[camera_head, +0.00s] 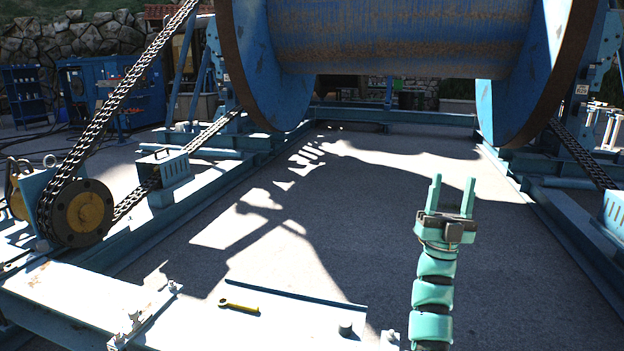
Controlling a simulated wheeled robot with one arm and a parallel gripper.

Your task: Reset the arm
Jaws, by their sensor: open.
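My gripper (452,196) is teal-green, with two fingers pointing up and a clear gap between them. It is open and empty. My arm rises from the bottom edge, right of centre, nearly straight up in the picture. The gripper shows against the shaded grey ground inside the blue frame and appears to touch nothing. My base is not in view.
A large blue cable reel (400,32) with rusty rims hangs across the top. A chain (105,110) runs around a sprocket (84,212) at left. A yellow wrench (239,307) lies on the pale-blue beam (290,318) in front. Blue rails flank clear ground.

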